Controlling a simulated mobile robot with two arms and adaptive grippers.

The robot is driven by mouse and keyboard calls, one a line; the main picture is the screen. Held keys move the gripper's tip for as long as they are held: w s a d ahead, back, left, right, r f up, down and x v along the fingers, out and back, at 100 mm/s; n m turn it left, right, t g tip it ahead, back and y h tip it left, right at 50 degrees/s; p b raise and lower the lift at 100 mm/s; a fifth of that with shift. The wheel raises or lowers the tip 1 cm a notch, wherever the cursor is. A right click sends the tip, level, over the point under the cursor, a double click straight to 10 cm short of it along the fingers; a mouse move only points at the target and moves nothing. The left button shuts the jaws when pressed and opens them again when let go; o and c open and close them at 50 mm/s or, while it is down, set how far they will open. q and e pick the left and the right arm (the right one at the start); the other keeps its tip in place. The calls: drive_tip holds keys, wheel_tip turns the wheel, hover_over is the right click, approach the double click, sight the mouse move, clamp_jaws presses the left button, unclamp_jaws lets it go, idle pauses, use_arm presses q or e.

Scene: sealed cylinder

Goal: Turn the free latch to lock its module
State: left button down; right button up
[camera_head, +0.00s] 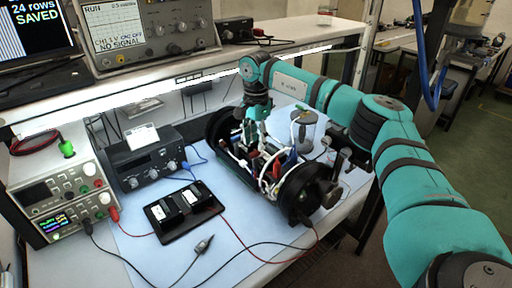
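The cylinder (301,196) lies on its side on the blue mat, with black round end rings and an open middle full of wires and modules. My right arm comes in from the right, and my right gripper (252,126) points down at the cylinder's far left part. Its fingertips are too small and partly hidden among the modules, so I cannot tell whether they touch anything. The free latch cannot be made out at this size. My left gripper is not in view.
A black tray (165,236) with two black blocks lies left of the cylinder. A power supply (62,196) and a dark instrument (142,160) stand at the left. Red and black leads cross the mat (135,262). A shelf with an oscilloscope (150,30) runs behind.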

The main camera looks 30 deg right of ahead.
sight(256, 151)
wheel_tip(256, 151, up, 9)
drive_tip(key=shift+f, duration=0.15)
drive_tip(key=shift+f, duration=0.1)
idle(0.5)
